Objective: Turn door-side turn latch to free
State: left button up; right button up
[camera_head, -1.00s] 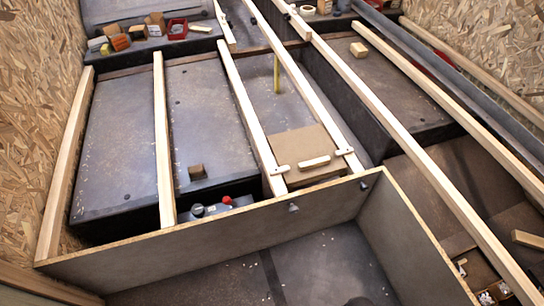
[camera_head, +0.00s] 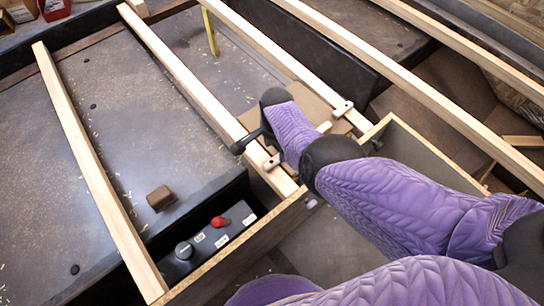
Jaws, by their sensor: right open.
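Two small pale wooden turn latches sit on the battens either side of a brown panel (camera_head: 312,103). The near-left latch (camera_head: 271,163) is on the left batten, close to the partition. The other latch (camera_head: 343,108) is on the right batten. I cannot tell from the picture which one is door-side. The panel's wooden handle (camera_head: 324,127) shows partly behind my arm. My right gripper (camera_head: 243,146), black, is open just above and left of the near-left latch, with no clear contact. My purple-sleeved forearm hides part of the panel. My left gripper is not in view.
Long wooden battens (camera_head: 95,170) run across the dark bays. A control box with a red knob (camera_head: 220,221) lies below the left batten. A small brown block (camera_head: 161,198) rests on the dark surface. A thin-edged partition (camera_head: 235,255) stands in front.

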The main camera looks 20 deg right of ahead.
aim_at(275, 159)
notch_tip(275, 159, down, 5)
jog(key=shift+s+f+b, duration=0.1)
jog(key=shift+b, duration=1.1)
jog(key=shift+f, duration=0.1)
jog(key=shift+r, duration=0.25)
jog(key=shift+c, duration=0.9)
grip_shut()
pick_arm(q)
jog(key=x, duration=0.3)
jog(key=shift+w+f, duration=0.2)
